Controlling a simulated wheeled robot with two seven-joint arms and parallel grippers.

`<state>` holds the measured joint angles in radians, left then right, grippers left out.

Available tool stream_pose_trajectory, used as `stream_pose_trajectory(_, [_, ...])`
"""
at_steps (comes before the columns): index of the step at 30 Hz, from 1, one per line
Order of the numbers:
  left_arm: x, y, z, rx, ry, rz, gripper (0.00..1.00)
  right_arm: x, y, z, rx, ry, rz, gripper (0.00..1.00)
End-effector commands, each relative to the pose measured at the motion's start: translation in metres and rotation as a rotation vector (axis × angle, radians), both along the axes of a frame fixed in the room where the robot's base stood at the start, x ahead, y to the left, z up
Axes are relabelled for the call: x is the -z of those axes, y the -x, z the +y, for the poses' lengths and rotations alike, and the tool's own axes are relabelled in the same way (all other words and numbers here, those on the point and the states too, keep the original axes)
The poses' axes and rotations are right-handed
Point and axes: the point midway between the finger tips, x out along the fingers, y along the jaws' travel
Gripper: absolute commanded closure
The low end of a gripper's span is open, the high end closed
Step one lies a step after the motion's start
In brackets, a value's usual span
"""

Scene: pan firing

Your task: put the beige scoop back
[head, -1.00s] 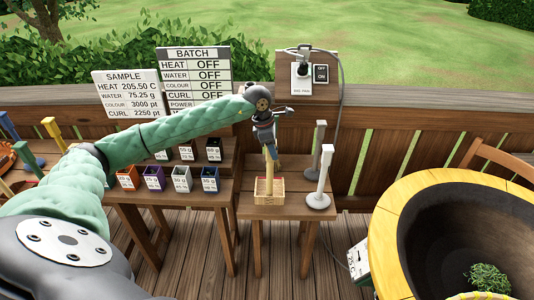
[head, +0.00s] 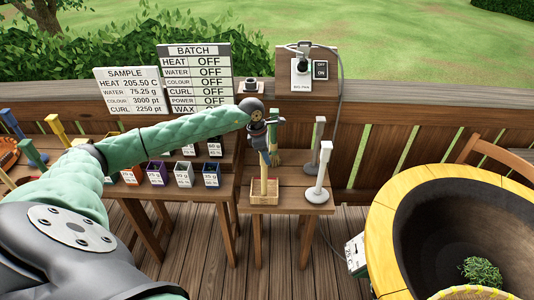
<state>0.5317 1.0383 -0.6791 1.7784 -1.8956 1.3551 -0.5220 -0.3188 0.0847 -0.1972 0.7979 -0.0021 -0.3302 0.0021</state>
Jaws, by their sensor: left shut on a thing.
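The beige scoop (head: 264,187) shows as an upright beige handle, with its lower end at a small wooden box (head: 265,199) on the small side table. Its scoop end is hidden, so I cannot tell whether it rests on the box bottom. My left gripper (head: 266,149) points down from above and is shut on the top of the beige handle. My right gripper is not in view.
A green-handled brush (head: 273,156) stands just behind the gripper. White (head: 320,180) and grey (head: 318,135) upright stands are close on the right. Several small coloured bins (head: 183,177) are on the left table. A large yellow-rimmed pan (head: 384,215) fills the lower right.

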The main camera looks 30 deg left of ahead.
Motion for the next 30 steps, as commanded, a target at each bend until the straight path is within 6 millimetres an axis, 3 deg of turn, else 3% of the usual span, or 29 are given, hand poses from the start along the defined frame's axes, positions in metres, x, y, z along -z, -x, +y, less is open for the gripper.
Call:
stream_pose_trajectory(11, [0.0016,-0.0003,0.0000,0.000,-0.001,-0.001,0.99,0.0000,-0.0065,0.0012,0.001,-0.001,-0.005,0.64])
stream_pose_trajectory(12, [0.0014,-0.0001,0.0000,0.000,0.000,0.000,0.57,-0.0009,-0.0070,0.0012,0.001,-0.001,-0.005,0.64])
stream_pose_trajectory(15, [0.0014,0.0000,-0.0001,0.000,0.000,0.000,0.41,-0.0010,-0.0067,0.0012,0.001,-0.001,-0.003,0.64])
stream_pose_trajectory(30, [0.0009,0.0000,-0.0002,0.000,0.000,0.000,0.41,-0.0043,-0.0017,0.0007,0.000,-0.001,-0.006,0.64])
